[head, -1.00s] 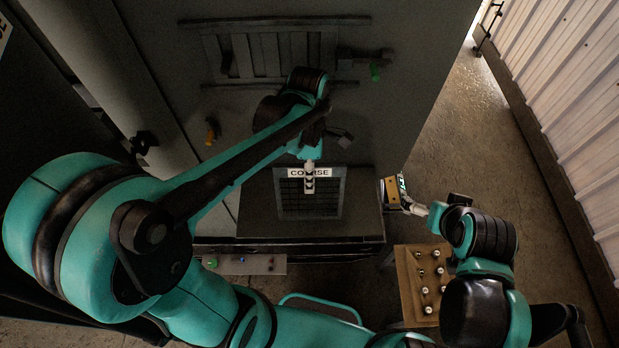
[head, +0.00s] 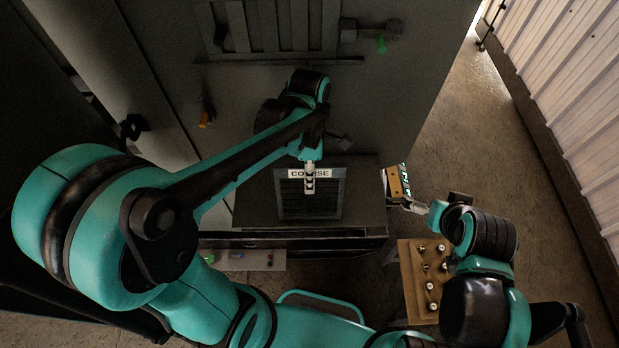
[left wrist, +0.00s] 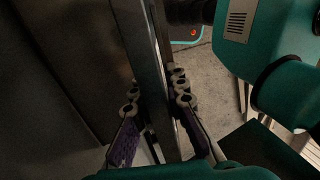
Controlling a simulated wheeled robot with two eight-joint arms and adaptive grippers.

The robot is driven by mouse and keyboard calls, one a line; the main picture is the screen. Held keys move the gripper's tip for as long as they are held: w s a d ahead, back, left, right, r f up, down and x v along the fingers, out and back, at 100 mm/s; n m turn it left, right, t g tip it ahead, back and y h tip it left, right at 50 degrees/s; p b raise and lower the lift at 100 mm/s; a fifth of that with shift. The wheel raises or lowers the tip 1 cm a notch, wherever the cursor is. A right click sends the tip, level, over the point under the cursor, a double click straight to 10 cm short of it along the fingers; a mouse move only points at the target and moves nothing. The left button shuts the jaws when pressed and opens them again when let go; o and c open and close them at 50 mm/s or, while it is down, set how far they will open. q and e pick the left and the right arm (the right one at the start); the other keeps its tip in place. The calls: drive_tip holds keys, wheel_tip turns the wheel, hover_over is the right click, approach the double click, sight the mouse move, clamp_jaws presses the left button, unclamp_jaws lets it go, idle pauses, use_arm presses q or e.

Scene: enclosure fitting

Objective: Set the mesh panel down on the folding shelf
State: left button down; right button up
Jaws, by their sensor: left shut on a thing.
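The mesh panel (head: 296,208) is a dark framed grid with a white label, partly readable as "CO…SE", at its far edge. My left gripper (head: 310,180) is shut on that edge. In the left wrist view, the fingers (left wrist: 158,112) sit on both sides of the panel's thin frame (left wrist: 154,75). The panel overlaps the dark folding shelf (head: 252,208) in the head view; I cannot tell whether they touch. My right gripper (head: 413,206) is low at the right, by a tan and green block (head: 396,183); its grip is unclear.
A grey cabinet wall with a slatted vent (head: 275,25) rises behind the shelf. A green-tipped fitting (head: 380,43) and an orange one (head: 205,118) are on it. A board with several knobs (head: 425,280) lies below right. Open floor is at the right.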

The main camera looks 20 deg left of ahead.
use_arm(q)
drive_tip(key=c, duration=1.5)
unclamp_jaws()
drive_tip(key=shift+o, duration=0.2)
drive_tip(key=o, duration=0.8)
drive_tip(key=shift+s+d+r+p+v, duration=0.1)
drive_tip(key=shift+s+p+v, duration=0.25)
drive_tip(key=shift+p+v, duration=0.95)
drive_tip(key=shift+s+d+r+p+v, duration=0.1)
drive_tip(key=shift+s+p+v, duration=0.2)
drive_tip(key=shift+p+v, duration=1)
drive_tip(key=shift+s+d+r+p+v, duration=0.1)
drive_tip(key=shift+s+p+v, duration=0.45)
drive_tip(key=shift+v, duration=1.25)
drive_tip(key=shift+w+f, duration=0.1)
drive_tip(key=shift+w, duration=0.05)
